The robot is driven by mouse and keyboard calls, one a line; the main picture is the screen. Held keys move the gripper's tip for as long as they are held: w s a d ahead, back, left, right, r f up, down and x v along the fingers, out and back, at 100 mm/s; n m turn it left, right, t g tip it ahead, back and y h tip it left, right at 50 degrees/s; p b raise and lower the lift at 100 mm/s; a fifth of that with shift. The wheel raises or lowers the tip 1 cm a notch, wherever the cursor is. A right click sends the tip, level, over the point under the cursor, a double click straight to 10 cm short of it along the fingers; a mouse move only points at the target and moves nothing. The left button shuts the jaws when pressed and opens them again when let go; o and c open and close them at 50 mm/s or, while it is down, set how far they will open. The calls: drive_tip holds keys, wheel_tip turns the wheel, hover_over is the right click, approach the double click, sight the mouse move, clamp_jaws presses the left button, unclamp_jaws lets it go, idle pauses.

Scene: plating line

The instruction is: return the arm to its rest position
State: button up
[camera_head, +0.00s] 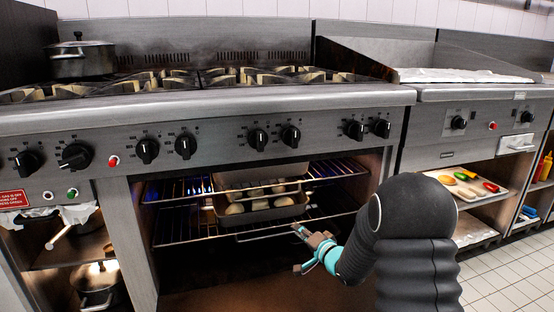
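My gripper (303,249) is at the front of the open oven, in front of its racks. Its teal and grey parts show at the end of my dark arm, which comes in from the lower right. The gripper looks apart from the pan.
The range front with its black knobs (257,139) lies above the oven opening. A lidded pot (80,60) stands on the burners at the left. At right, a shelf holds a board (464,194) with colourful vegetables. Tiled floor (510,274) is clear at the lower right.

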drive_tip(key=s+d+f+n+g+h, duration=0.1)
drive_tip(key=d+f+g+h, duration=0.1)
drive_tip(key=d+f+h, duration=0.3)
drive_tip(key=s+d+n+g+h+p, duration=0.2)
drive_tip(key=s+d+n+g+h, duration=0.25)
drive_tip(key=s, duration=0.75)
drive_tip(key=s+a+r+n+g+y+p, duration=0.1)
drive_tip(key=s+r+p, duration=0.6)
drive_tip(key=s+r, duration=1.9)
drive_tip(key=s+a+g, duration=0.1)
drive_tip(key=s, duration=0.3)
drive_tip(key=shift+g, duration=0.25)
